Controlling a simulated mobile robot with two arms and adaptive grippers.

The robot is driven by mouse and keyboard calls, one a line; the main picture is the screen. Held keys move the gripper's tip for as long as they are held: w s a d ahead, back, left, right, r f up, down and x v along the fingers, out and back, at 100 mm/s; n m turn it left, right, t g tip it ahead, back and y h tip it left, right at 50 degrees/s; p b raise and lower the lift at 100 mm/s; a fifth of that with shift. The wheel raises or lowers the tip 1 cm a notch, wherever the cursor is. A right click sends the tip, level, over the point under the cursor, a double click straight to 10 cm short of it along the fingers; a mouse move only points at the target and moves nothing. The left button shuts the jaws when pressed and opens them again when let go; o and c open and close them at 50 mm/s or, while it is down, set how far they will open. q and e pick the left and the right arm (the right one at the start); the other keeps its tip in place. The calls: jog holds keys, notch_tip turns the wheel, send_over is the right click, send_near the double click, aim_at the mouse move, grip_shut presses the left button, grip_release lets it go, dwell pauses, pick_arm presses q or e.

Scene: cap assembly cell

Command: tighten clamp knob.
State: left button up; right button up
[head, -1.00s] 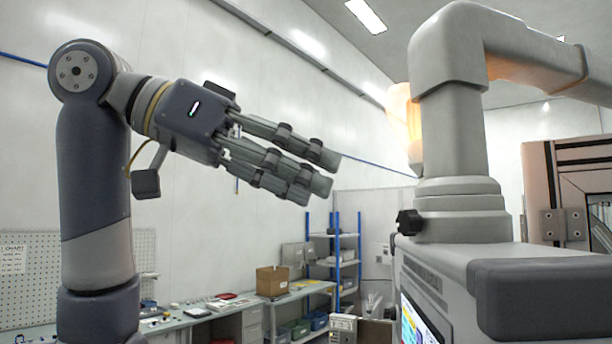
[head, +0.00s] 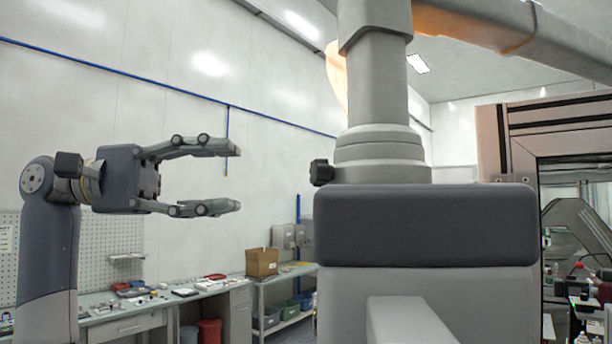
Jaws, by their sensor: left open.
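The clamp knob (head: 321,172) is small, black and lobed. It sticks out to the left from the base of a grey stepped column (head: 381,150) on top of a machine. My left gripper (head: 238,176) is to the left of the knob, with its fingers pointing right at about the knob's height in the picture. Its fingers are spread apart above and below an empty gap. A clear stretch of background shows between the fingertips and the knob. How their depths compare is hard to tell. My right gripper is not in view.
The grey machine housing with a dark padded band (head: 425,225) fills the lower middle. A thick grey pipe arm runs overhead to the right. A framed enclosure (head: 560,130) stands at the right. Benches with a cardboard box (head: 262,262) line the back wall.

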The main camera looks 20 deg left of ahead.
pick_arm(q)
jog(key=p, duration=0.2)
send_near(312, 174)
jog(key=s+x, duration=0.1)
jog(key=x, duration=0.4)
jog(key=w+p+x, duration=0.1)
jog(key=x, duration=0.1)
jog(key=shift+d+r+p, duration=0.15)
jog(key=shift+p, duration=0.15)
jog(key=shift+w+d, duration=0.1)
jog(key=shift+d, duration=0.35)
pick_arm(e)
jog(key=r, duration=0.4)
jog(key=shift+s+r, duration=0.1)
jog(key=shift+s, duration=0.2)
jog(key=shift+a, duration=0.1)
pick_arm(q)
jog(key=c, duration=1)
jog(key=shift+c, duration=0.2)
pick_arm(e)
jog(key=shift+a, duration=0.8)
